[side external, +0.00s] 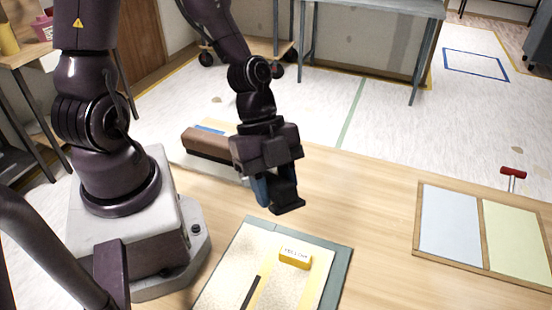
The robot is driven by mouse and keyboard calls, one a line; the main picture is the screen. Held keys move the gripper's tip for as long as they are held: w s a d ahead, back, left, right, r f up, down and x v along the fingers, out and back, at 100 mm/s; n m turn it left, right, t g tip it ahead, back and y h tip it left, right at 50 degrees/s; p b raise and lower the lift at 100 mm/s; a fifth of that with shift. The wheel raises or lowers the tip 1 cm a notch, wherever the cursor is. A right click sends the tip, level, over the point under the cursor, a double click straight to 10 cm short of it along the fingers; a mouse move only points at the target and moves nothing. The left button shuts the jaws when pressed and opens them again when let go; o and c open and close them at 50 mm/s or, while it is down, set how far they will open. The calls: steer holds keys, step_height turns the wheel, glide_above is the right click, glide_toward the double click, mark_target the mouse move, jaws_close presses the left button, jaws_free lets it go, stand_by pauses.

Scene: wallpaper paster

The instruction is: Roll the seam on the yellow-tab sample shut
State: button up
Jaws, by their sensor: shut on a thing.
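The yellow-tab sample (228,262) lies flat on the wooden table at the bottom centre, partly cut off by the frame edge. It is a cream, textured sheet with a yellow band on a grey-green board. A yellow block tab (295,257) with lettering sits on it. A dark narrow strip (251,292) runs along it near the bottom edge. My gripper (276,197) is above the table, just beyond the sample's far edge, pointing down. It is shut on a dark object with blue beside it; its exact shape is hard to tell.
A wood-framed panel with pale blue (450,222) and pale green (515,237) sheets lies at the right. A red-topped tool (513,171) stands beyond it. The table between sample and panel is clear.

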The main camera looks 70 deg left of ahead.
steer(key=s+d+f+m+g+h, duration=0.1)
steer(key=s+d+m+g+h, duration=0.1)
steer(key=s+d+m+g, duration=0.3)
steer(key=s+d+r+m+g+h, duration=0.1)
steer(key=s+d+r+m+g, duration=0.1)
steer(key=s+d+r+g, duration=0.3)
steer(key=s+d+r+m+h, duration=0.1)
steer(key=s+d+r+m, duration=0.25)
steer(key=r, duration=0.35)
steer(key=shift+n+g, duration=0.3)
steer(key=shift+n, duration=0.05)
steer(key=f, duration=0.3)
steer(key=w+f, duration=0.1)
steer(key=f, duration=0.1)
steer(key=shift+d, duration=0.1)
steer(key=shift+r, duration=0.1)
step_height(320, 180, down, 6)
steer(key=shift+f, duration=0.25)
steer(key=shift+f, duration=1.3)
stand_by(1.0)
stand_by(0.5)
